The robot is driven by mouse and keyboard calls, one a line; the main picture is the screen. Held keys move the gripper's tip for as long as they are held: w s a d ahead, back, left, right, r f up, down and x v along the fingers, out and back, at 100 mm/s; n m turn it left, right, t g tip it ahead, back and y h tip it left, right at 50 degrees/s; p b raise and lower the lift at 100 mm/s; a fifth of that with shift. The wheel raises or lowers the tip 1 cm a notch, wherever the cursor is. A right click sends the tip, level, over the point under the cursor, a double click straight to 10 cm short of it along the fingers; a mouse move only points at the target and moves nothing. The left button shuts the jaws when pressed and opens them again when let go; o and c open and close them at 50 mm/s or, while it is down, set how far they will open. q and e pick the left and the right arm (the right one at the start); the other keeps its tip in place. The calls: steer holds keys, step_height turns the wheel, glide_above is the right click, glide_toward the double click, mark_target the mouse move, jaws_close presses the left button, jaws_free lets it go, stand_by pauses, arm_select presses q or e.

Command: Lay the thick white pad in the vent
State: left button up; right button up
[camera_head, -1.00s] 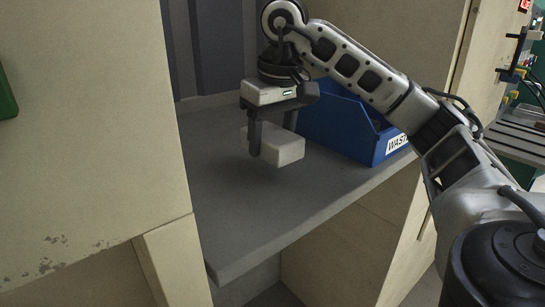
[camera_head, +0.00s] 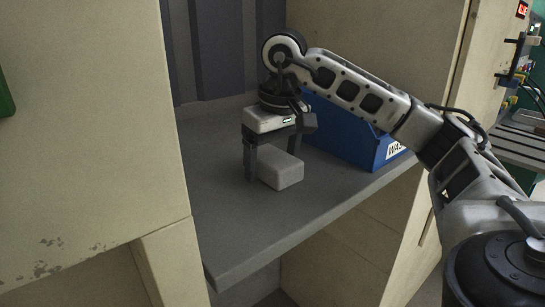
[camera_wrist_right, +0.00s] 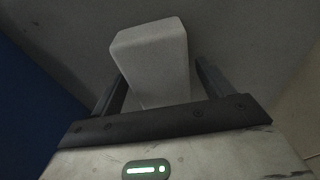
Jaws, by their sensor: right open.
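The thick white pad (camera_head: 282,172) is a pale block lying on the grey shelf (camera_head: 240,226) inside a recess between beige panels. My right gripper (camera_head: 273,163) is over it, pointing down and open, with a finger on either side of the pad. In the right wrist view the pad (camera_wrist_right: 152,62) sits between the two fingers, with a gap to the right finger; contact on the left is hard to tell. I cannot make out anything plainly marked as a vent. My left gripper is not in view.
A blue bin (camera_head: 345,132) with a white label stands on the shelf right behind my right gripper. A beige panel (camera_head: 90,120) closes off the left side. The shelf's front part is clear, up to its front edge.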

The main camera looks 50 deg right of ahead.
mark_target(275, 157)
steer(key=r, duration=0.2)
steer(key=r+p, duration=0.1)
steer(key=r, duration=0.1)
steer(key=r+p, duration=0.1)
steer(key=r, duration=0.1)
steer(key=shift+s+r, duration=0.35)
steer(key=r, duration=0.1)
steer(key=r+p, duration=0.1)
steer(key=r, duration=0.1)
steer(key=shift+s, duration=0.35)
steer(key=shift+a+r, duration=0.1)
steer(key=shift+r, duration=0.2)
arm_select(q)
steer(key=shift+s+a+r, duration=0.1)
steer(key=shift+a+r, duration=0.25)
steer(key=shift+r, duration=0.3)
arm_select(e)
steer(key=shift+s+r, duration=0.2)
steer(key=shift+r, duration=0.75)
